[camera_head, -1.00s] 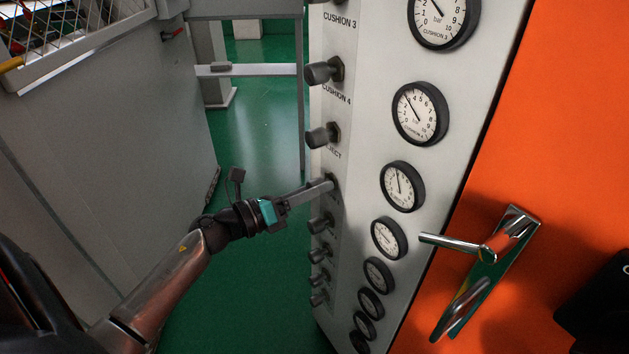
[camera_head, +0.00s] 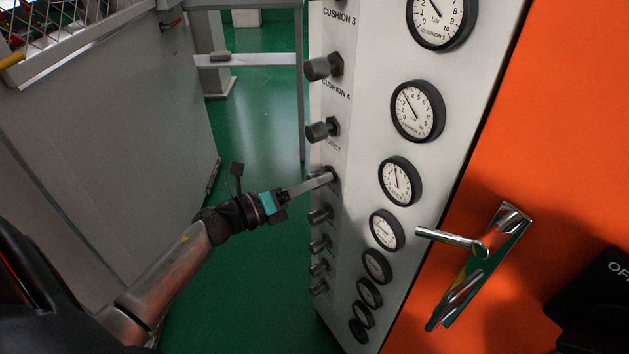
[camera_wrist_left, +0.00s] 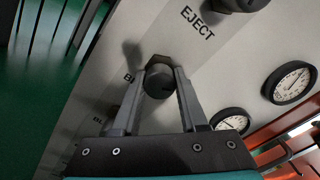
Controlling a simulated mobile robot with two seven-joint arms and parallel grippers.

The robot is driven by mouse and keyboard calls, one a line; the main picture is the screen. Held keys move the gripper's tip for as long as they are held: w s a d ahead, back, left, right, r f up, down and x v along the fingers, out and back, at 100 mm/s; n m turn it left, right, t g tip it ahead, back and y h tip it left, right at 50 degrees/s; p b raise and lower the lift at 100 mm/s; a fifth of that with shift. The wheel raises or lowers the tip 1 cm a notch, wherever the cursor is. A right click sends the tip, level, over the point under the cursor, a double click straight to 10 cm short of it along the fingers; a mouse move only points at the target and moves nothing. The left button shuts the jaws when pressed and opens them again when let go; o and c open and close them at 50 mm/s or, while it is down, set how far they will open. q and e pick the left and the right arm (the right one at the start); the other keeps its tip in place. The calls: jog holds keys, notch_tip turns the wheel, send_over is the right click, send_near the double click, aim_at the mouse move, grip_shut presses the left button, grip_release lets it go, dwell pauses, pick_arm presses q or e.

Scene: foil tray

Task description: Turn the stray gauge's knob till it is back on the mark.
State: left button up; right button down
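My left gripper (camera_head: 326,178) is at a dark round knob on the grey panel (camera_head: 350,100), just below the EJECT label. In the left wrist view the two fingers of my left gripper (camera_wrist_left: 167,76) lie on either side of this knob (camera_wrist_left: 158,84) and appear closed on it. The round white gauge (camera_head: 400,182) beside that row has its needle near upright. The CUSHION 4 gauge (camera_head: 417,111) above it has its needle to the upper left. Gauge marks are too small to tell which one is stray. My right gripper is out of view.
Other knobs (camera_head: 323,130) stick out above and below in the same column. Smaller gauges (camera_head: 386,230) run down the panel. A chrome door handle (camera_head: 455,240) juts from the orange door (camera_head: 570,120). Green floor (camera_head: 250,120) lies open left of the panel.

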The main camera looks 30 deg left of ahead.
pick_arm(q)
jog(key=o, duration=0.4)
jog(key=p+v, duration=0.1)
jog(key=v, duration=1.4)
jog(key=shift+s, duration=0.15)
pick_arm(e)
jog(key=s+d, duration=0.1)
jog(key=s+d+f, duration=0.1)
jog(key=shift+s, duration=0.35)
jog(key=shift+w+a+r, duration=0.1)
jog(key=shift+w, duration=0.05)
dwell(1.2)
